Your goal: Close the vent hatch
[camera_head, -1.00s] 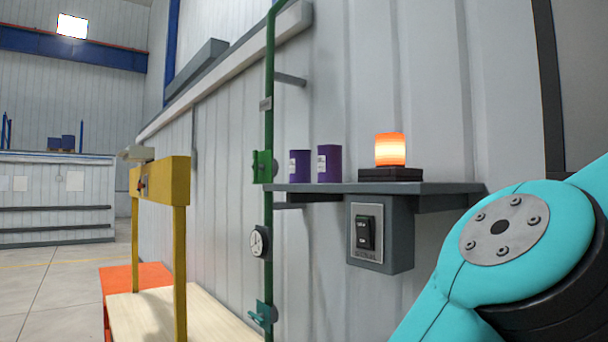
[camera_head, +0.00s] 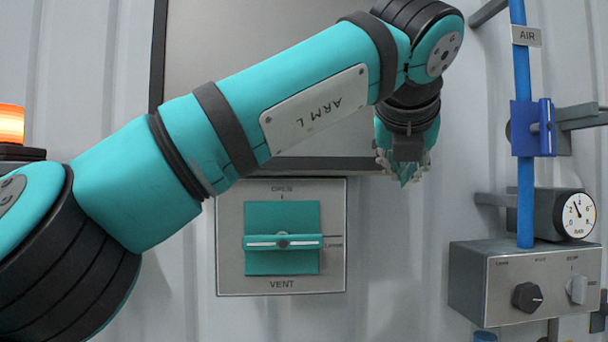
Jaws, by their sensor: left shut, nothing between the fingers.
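The vent panel (camera_head: 230,265) is a grey plate on the wall in the lower middle, marked "OPEN" at the top and "VENT" at the bottom. On it is a teal square piece (camera_head: 283,262) with a horizontal bar handle (camera_head: 260,242) carrying a white line. The bar lies level, in line with a small mark and label at the right that is hard to read. My left gripper (camera_head: 404,176) hangs fingers down, above and right of the vent panel, apart from it. It is shut and empty. My right gripper is out of view.
A dark-framed panel (camera_head: 330,165) is partly hidden behind my left arm. At the right are a blue pipe (camera_head: 525,180) tagged "AIR", a blue valve (camera_head: 533,128), a gauge (camera_head: 578,215) and a control box (camera_head: 490,285) with knobs. An orange lamp (camera_head: 10,124) glows at far left.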

